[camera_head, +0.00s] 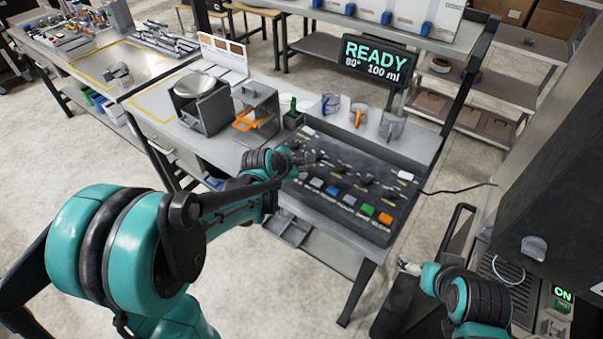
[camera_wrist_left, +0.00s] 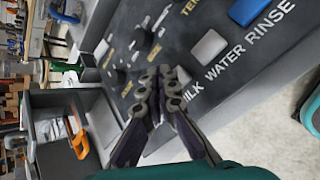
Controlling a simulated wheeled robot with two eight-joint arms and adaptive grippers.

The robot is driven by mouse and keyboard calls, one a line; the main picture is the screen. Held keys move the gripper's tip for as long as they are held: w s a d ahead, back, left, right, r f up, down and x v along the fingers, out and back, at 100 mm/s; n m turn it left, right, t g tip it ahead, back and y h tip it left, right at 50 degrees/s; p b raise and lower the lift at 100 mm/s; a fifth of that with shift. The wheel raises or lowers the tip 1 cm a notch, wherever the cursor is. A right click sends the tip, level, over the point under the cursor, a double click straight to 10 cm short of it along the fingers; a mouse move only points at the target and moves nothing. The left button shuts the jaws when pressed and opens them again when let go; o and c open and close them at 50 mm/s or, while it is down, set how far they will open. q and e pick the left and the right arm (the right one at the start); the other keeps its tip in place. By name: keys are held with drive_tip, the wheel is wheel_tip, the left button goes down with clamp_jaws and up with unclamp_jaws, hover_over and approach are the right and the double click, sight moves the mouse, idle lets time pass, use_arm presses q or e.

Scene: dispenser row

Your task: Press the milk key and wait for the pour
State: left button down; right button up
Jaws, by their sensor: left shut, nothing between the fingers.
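The dark key panel (camera_head: 345,165) slopes on the bench, with a row of coloured keys along its front edge. My left gripper (camera_head: 297,163) is shut and empty over the row's left end. In the left wrist view its fingertips (camera_wrist_left: 165,73) are at the pale milk key (camera_wrist_left: 183,75), beside the word MILK, and hide part of it. I cannot tell whether they touch it. The display (camera_head: 375,63) reads READY, 80°, 100 ml. My right gripper (camera_head: 410,267) is low at the right, far from the panel; its finger opening is unclear.
The pale water key (camera_wrist_left: 208,46) and a blue key (camera_head: 332,190) follow along the row. Cups (camera_head: 358,111) stand behind the panel. A machine with a lit ON sign (camera_head: 563,294) is at the right.

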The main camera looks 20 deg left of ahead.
use_arm(q)
drive_tip(key=shift+f+b, duration=0.4)
drive_tip(key=shift+f+b, duration=0.4)
drive_tip(key=shift+f, duration=0.1)
idle(0.6)
drive_tip(key=shift+r, duration=0.15)
drive_tip(key=shift+r+p, duration=0.7)
drive_tip(key=shift+r, duration=0.1)
wheel_tip(320, 180, up, 5)
drive_tip(key=p, duration=0.4)
idle(0.3)
